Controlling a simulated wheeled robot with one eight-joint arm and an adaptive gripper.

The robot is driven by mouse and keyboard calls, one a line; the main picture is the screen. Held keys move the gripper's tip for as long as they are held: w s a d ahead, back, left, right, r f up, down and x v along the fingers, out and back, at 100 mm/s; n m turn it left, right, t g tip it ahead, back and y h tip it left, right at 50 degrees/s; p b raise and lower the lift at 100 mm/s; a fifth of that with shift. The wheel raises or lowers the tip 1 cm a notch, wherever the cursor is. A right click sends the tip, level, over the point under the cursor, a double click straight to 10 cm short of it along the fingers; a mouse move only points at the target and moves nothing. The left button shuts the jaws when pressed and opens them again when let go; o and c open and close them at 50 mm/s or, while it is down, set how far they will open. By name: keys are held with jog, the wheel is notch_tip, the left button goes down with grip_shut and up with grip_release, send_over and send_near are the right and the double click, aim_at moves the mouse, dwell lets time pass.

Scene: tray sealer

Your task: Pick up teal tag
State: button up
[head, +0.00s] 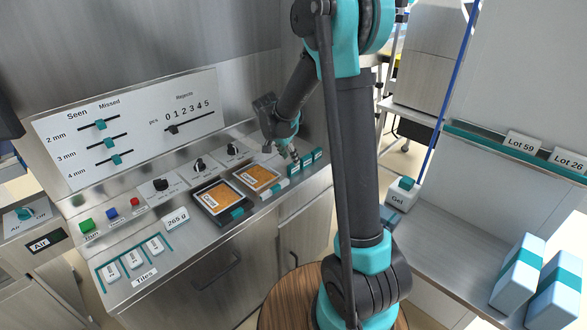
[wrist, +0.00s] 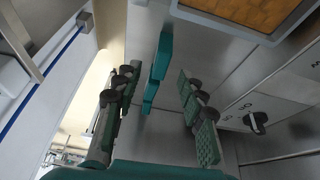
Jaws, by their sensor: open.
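Several small teal tags (head: 307,161) stand in a row at the right end of the steel counter in the head view. My gripper (head: 292,154) is just above and beside the left end of this row. In the wrist view, a long teal piece (wrist: 162,55) and a shorter teal piece (wrist: 150,94) show in line with the gap between the fingers of my gripper (wrist: 157,85). The fingers are apart with nothing held between them. I cannot tell whether they touch a tag.
Two trays with orange contents (head: 218,197) lie left of the tags, with black knobs (head: 199,165) behind them. A sloped panel with sliders (head: 131,130) rises at the back. A Gel box (head: 401,196) stands on the right, beyond my arm.

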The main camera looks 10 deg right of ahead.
aim_at(294, 166)
jog(key=shift+x, duration=3.4)
jog(key=shift+w, duration=0.1)
grip_shut()
jog(key=shift+r, duration=0.1)
